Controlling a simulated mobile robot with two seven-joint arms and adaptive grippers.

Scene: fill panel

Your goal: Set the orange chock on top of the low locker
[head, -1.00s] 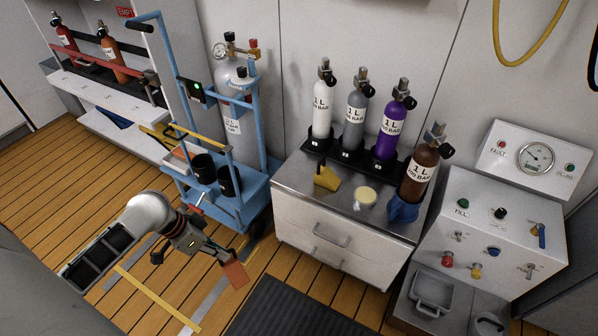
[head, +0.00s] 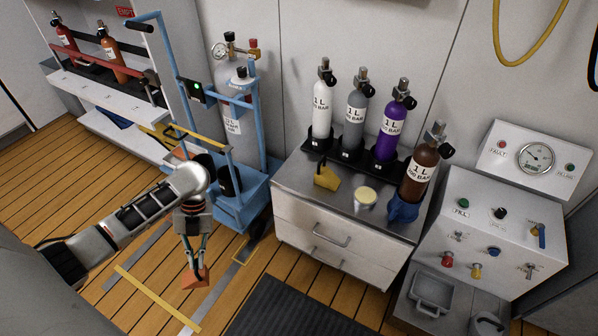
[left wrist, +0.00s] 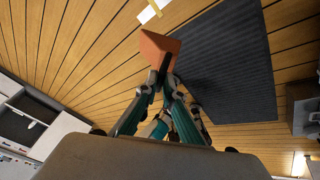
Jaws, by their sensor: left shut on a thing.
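The orange chock (head: 196,278) is a small wedge held in my left gripper (head: 197,264), which points down above the wooden floor in the head view. In the left wrist view the chock (left wrist: 158,46) sits between the fingertips of the left gripper (left wrist: 161,78), over the floor near the dark mat. The low locker (head: 312,222) is a white drawer unit with a grey metal top, to the right of the gripper. The chock is apart from it and lower than its top. My right gripper is not in view.
On the locker top stand a white, a grey, a purple and a brown cylinder (head: 418,174), a yellow wedge (head: 327,177) and a small pale-lidded jar (head: 364,197). A blue trolley (head: 238,206) stands left of it. A dark mat (head: 285,308) lies in front.

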